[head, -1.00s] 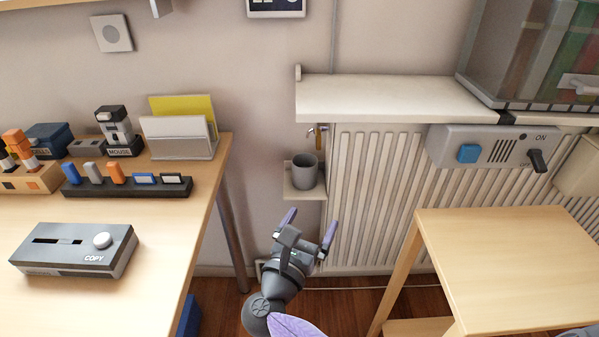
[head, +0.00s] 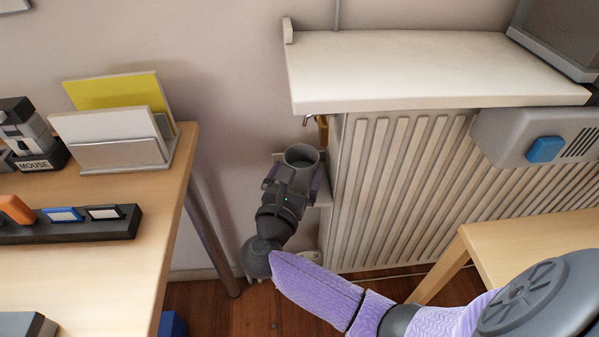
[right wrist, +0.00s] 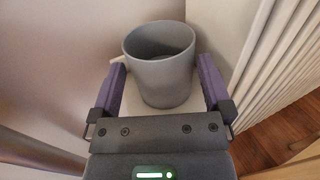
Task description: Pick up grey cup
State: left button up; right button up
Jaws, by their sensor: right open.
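The grey cup (head: 301,155) stands upright on a small pale shelf (head: 321,192) beside the radiator. In the head view my right gripper (head: 296,178) is in front of it and hides its lower part; only the rim and upper wall show. In the right wrist view the cup (right wrist: 161,65) sits between the two purple fingers of my right gripper (right wrist: 164,80). The fingers are open, one on each side of the cup; whether either touches it I cannot tell. My left gripper is not in view.
The ribbed radiator (head: 400,190) is close on the right of the cup, under a white ledge (head: 420,70). A desk (head: 120,230) with a letter holder (head: 125,150) stands left. A wooden table (head: 535,245) is at the right.

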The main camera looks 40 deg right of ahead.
jog(key=x, duration=0.2)
jog(key=shift+w+d+f, duration=0.1)
jog(key=shift+w+d, duration=0.1)
jog(key=shift+d, duration=0.1)
jog(key=c, duration=1.1)
jog(key=shift+c, duration=0.2)
